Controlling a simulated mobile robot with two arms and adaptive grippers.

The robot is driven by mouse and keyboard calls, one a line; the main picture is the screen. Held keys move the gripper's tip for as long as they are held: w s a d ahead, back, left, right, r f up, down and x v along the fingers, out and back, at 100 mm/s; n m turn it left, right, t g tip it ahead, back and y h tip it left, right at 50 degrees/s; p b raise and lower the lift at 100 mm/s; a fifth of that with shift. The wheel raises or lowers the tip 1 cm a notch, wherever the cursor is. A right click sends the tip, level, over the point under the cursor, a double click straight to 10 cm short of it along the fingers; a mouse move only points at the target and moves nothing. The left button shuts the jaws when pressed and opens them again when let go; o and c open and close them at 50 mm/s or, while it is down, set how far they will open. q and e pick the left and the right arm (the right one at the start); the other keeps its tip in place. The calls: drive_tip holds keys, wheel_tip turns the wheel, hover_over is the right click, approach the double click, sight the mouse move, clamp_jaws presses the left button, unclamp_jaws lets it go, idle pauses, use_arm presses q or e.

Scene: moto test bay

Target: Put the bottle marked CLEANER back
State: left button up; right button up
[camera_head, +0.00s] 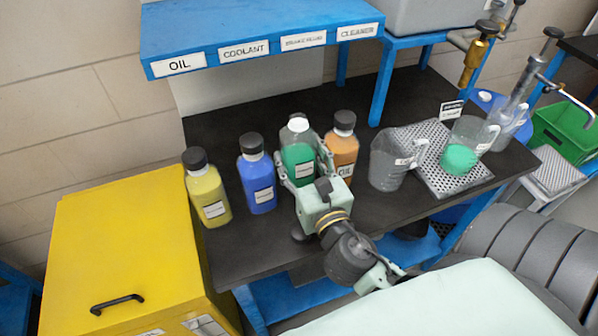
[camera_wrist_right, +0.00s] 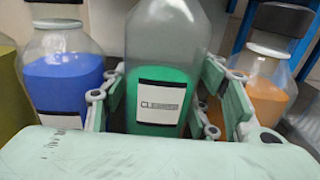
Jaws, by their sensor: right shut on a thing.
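The bottle marked CLEANER holds green liquid (camera_head: 298,160) and stands upright among the other bottles on the black bench. Its CLEANER label (camera_wrist_right: 159,103) faces me in the right wrist view. My right gripper (camera_head: 303,170) is shut around the bottle's body, one finger on each side. The bottle's base is hidden behind the gripper, so I cannot tell whether it touches the bench. The blue shelf (camera_head: 230,27) above the bench carries the signs OIL, COOLANT, a blurred third one, and CLEANER (camera_head: 357,31) at its right end. My left gripper is not in view.
A yellow bottle (camera_head: 207,190) and a blue bottle (camera_head: 257,175) stand left of the green one. An orange bottle (camera_head: 343,148) stands close on its right. A clear jug (camera_head: 390,160) and a beaker with green liquid (camera_head: 460,157) are farther right. The bench behind the bottles is clear.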

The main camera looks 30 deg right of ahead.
sight(304, 180)
wheel_tip(304, 180, down, 3)
drive_tip(key=shift+r+b, duration=0.15)
drive_tip(key=shift+b, duration=0.45)
drive_tip(key=shift+f, duration=0.35)
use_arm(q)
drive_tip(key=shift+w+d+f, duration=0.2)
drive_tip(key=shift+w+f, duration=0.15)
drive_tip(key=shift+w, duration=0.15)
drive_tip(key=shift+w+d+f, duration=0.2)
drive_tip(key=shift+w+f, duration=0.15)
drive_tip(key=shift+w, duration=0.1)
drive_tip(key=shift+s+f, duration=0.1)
use_arm(e)
drive_tip(key=shift+f, duration=0.2)
drive_tip(key=o, duration=1.4)
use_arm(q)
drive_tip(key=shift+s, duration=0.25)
